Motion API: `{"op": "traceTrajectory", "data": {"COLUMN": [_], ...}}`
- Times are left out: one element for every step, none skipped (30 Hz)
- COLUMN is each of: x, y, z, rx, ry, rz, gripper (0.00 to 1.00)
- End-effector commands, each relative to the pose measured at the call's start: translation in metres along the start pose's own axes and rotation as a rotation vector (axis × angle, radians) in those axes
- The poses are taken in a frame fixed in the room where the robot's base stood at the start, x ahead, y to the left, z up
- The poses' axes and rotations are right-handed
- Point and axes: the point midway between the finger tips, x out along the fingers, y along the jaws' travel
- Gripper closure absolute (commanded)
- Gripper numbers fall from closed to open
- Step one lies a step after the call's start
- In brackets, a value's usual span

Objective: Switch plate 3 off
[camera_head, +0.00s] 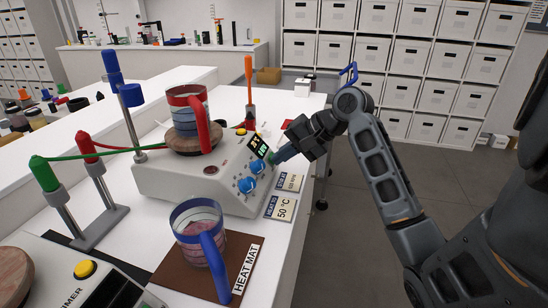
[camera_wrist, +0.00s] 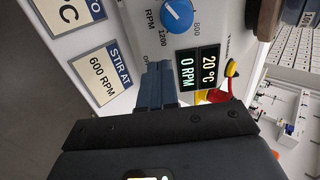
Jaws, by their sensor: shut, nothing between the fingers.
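A white hot plate stirrer (camera_head: 185,182) stands on the bench; I see no number on it. Its front has two blue knobs (camera_head: 246,185) and a lit display (camera_head: 259,145). In the wrist view the display (camera_wrist: 193,72) reads 20 °C and 0 RPM, and the RPM knob (camera_wrist: 177,14) shows beside it. A glass beaker with a red handle (camera_head: 190,108) stands on top of the plate. My gripper (camera_head: 275,158) is shut and empty, its blue fingertips (camera_wrist: 160,66) at the front panel near the display and RPM knob. I cannot tell whether they touch; they hide part of the panel.
Cards reading "50 °C" (camera_head: 281,207) and "STIR AT 600 RPM" (camera_wrist: 98,72) lie before the plate. A blue-handled beaker (camera_head: 200,240) stands on a brown heat mat (camera_head: 165,270). Open floor lies right of the bench.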

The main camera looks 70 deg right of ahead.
Motion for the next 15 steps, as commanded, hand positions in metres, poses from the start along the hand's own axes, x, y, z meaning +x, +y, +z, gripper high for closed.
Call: {"op": "traceTrajectory", "data": {"x": [0.0001, 0.0003, 0.0008, 0.0012, 0.0018, 0.0027, 0.0034, 0.0042, 0.0052, 0.006, 0.0068, 0.0079, 0.0087, 0.0095, 0.0094], "y": [0.0, 0.0, 0.0, 0.0, 0.0, 0.0, 0.0, 0.0001, 0.0001, 0.0, 0.0, 0.0, -0.0001, 0.0, 0.0], "z": [0.0, 0.0, 0.0001, 0.0001, 0.0001, 0.0001, 0.0001, 0.0001, 0.0, 0.0, 0.0, -0.0001, 0.0, -0.0001, -0.0003], "rx": [0.0, 0.0, 0.0, 0.0, 0.0, 0.0, 0.0, 0.0, 0.0, 0.0, 0.0, 0.0, 0.0, 0.0, 0.0], "ry": [0.0, 0.0, 0.0, 0.0, 0.0, 0.0, 0.0, 0.0, 0.0, 0.0, 0.0, 0.0, 0.0, 0.0, 0.001], "rz": [0.0, 0.0, 0.0, 0.0, 0.0, 0.0, 0.0, 0.0, 0.0, 0.0, 0.0, 0.0, 0.0, 0.0, 0.0], "gripper": [1.0, 1.0, 1.0, 1.0, 1.0, 1.0, 1.0, 1.0, 1.0, 1.0, 1.0, 1.0, 1.0, 1.0, 1.0]}}
